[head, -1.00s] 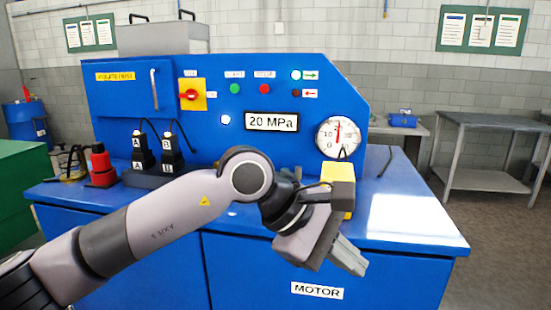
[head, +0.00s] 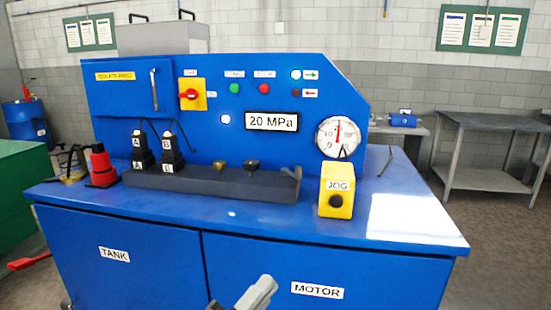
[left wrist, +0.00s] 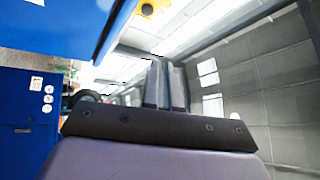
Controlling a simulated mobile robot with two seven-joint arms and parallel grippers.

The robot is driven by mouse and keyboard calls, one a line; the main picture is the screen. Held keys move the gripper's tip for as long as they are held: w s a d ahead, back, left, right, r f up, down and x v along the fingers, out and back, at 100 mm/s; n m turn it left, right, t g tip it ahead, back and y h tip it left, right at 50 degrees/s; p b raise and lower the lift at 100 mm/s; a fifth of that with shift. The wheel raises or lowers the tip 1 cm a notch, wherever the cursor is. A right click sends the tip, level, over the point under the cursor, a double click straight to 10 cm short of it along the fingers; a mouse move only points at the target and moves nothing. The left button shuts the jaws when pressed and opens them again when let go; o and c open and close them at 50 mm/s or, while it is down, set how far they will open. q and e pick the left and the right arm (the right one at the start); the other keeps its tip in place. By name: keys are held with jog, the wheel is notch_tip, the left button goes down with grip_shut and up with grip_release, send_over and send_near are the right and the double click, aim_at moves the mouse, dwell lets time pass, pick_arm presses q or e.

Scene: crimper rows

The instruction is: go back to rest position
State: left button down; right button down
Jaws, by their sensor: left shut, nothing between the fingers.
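My left gripper (head: 258,292) shows at the bottom edge of the head view, in front of the blue machine's cabinet doors and below its worktop. Only its grey fingers show there; most of the arm is out of the picture. In the left wrist view the two fingers (left wrist: 166,85) stand side by side, shut with nothing between them. My right gripper is not in view.
The blue machine (head: 130,262) fills the middle. On its worktop stand a yellow JOG box (head: 338,190), a dark manifold block (head: 215,182) and a red object (head: 101,165). A grey table (head: 490,124) stands at the right, with clear floor before it.

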pick_arm(q)
jog(key=s+a+f+n+g+y, duration=0.1)
jog(key=s+a+f+n+y, duration=0.2)
jog(key=a+f+n+y, duration=0.45)
jog(key=s+a+f+n+y, duration=0.35)
jog(key=f+n, duration=0.35)
jog(key=f, duration=0.4)
jog(key=s+a+f+n+g+y, duration=0.2)
jog(key=s+a+f+n+g, duration=0.3)
jog(key=s+f, duration=0.5)
jog(key=shift+s+a+f+n, duration=0.25)
jog(key=shift+s+a+n, duration=0.2)
jog(key=shift+a, duration=0.55)
